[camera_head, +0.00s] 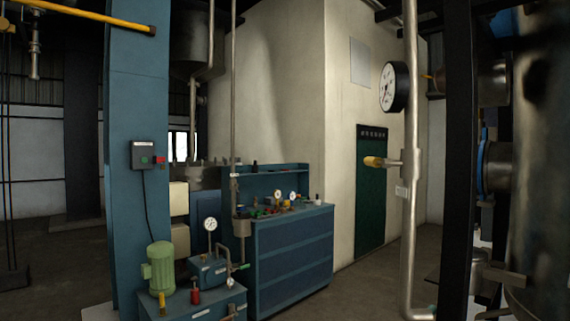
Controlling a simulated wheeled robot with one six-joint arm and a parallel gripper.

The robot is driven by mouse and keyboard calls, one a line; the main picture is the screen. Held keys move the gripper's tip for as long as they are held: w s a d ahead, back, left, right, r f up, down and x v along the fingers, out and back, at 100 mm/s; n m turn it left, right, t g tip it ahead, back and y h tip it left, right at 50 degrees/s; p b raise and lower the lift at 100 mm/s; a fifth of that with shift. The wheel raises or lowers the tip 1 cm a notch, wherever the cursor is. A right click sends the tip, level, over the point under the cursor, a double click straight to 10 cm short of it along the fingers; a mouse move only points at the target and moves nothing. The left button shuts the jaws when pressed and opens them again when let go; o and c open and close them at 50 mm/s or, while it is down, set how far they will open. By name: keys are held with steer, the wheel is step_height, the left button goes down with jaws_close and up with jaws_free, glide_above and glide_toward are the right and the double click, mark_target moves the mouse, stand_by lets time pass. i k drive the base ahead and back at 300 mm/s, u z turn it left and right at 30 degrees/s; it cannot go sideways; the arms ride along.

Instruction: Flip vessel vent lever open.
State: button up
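A large dark metal vessel (548,150) fills the right edge, partly hidden by a black upright post. A vertical pale pipe (409,60) stands left of the post. A yellow-handled fitting (374,162) sticks out to the left from this pipe, roughly level, with a small white tag (402,191) below it. I cannot tell whether this is the vent lever. A small green-tipped part (432,309) shows at the pipe's lower end, cut by the bottom edge. My gripper is not in view.
A round gauge (394,87) sits high by the pipe. A blue workbench (292,255) with tools stands centre. A pump set with a green motor (160,270) sits before a blue column (137,90). Floor (375,272) shows clear between bench and pipe.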

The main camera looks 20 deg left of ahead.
mark_target(373, 162)
steer(key=u, duration=0.9)
steer(key=i, duration=1.05)
steer(key=u, duration=0.05)
